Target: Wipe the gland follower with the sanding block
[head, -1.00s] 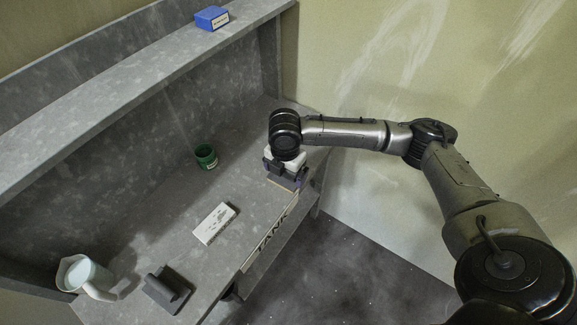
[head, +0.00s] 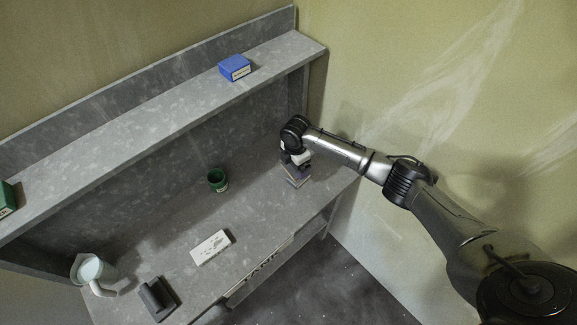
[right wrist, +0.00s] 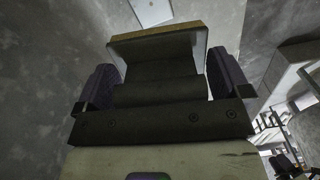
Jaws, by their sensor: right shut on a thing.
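My right gripper (head: 297,167) is shut on a dark block with a tan lower edge, which I take to be the sanding block (head: 298,181). In the right wrist view the block (right wrist: 155,68) sits between the two purple-grey fingers. It is over the right end of the bench; I cannot tell whether it touches the top. A white rectangular plate with dark marks (head: 211,247), probably the gland follower, lies flat on the bench, to the left and nearer the front, apart from the gripper. Its edge shows in the right wrist view (right wrist: 152,10). My left gripper is out of view.
A green cup (head: 217,181) stands behind the plate. A dark grey handled block (head: 158,298) and a pale jug (head: 88,270) are at the left end. A shelf (head: 150,128) above holds a blue box (head: 235,68) and a green box (head: 7,198). Bench between plate and gripper is clear.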

